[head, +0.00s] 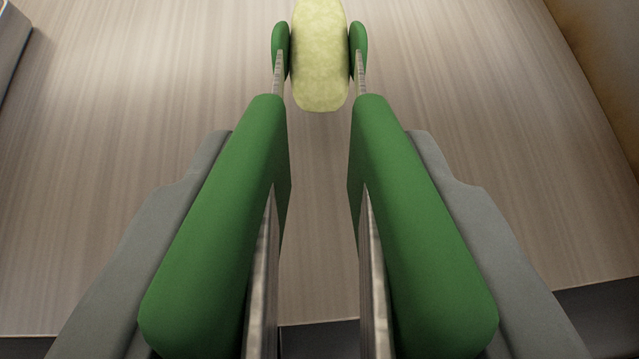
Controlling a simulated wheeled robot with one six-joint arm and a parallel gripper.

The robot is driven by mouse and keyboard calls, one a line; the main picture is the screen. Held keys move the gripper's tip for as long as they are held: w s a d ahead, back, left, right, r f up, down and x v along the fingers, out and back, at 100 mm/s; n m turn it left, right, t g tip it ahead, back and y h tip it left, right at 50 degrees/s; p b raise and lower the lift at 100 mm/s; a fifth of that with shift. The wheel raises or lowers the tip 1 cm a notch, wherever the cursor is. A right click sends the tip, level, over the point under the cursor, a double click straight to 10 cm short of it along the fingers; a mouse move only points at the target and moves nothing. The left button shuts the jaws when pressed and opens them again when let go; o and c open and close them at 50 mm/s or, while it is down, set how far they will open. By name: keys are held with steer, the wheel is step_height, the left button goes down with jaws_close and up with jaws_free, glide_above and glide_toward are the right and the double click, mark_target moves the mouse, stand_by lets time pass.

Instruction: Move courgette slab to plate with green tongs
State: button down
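The green tongs (222,225) run up the middle of the view, with one arm against each grey finger of my gripper (318,235). My gripper is shut on the tongs. The two green tong tips sit on either side of the pale yellow-green courgette slab (320,60) and appear to touch its sides. The slab's upper end is cut off by the top of the picture. I cannot tell whether it is lifted clear of the surface below. The plate is not in view.
A brushed, wood-toned surface (480,130) fills most of the view and is bare around the tongs. A grey edge (12,40) shows at the upper left. A brown item (605,50) stands at the upper right. A dark strip (605,310) lies beyond the surface's near edge.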

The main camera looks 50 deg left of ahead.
steer(key=shift+f, duration=0.15)
steer(key=shift+f, duration=1.35)
steer(key=c, duration=1.3)
jaws_free()
steer(key=shift+o, duration=0.2)
steer(key=shift+r, duration=0.1)
step_height(320, 180, up, 7)
steer(key=d, duration=0.1)
steer(key=shift+s, duration=0.45)
steer(key=shift+c, duration=0.3)
